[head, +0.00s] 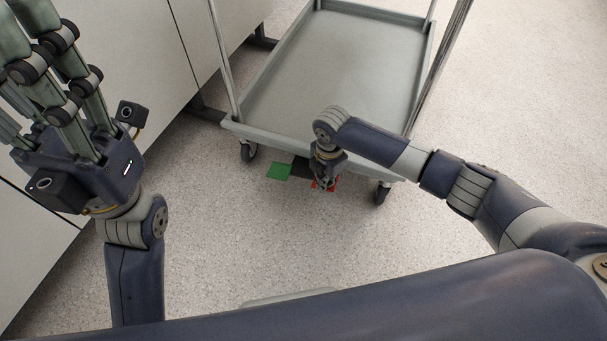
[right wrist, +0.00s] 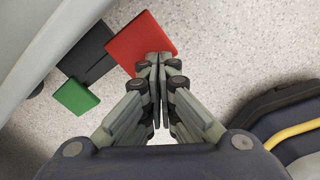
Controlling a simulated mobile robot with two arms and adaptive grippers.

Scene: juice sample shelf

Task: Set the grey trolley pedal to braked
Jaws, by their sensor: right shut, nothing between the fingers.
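The grey trolley (head: 330,75) stands ahead on small casters. Its pedal shows under the near edge: a dark middle part (right wrist: 88,55) with a green plate (head: 279,171) on the left and a red plate (head: 332,184) on the right. In the right wrist view the red plate (right wrist: 140,42) looks larger and nearer than the green plate (right wrist: 76,96). My right gripper (right wrist: 157,56) is shut and empty, its fingertips at the red plate's edge; I cannot tell if they touch. In the head view it hides part of the red plate. My left gripper (head: 45,45) is raised at the left, its fingertips partly cut off.
Pale cabinets (head: 120,60) line the left side, close to my left arm. Casters (head: 249,152) (head: 381,194) stand either side of the pedal. The speckled floor (head: 240,240) in front of the trolley is clear.

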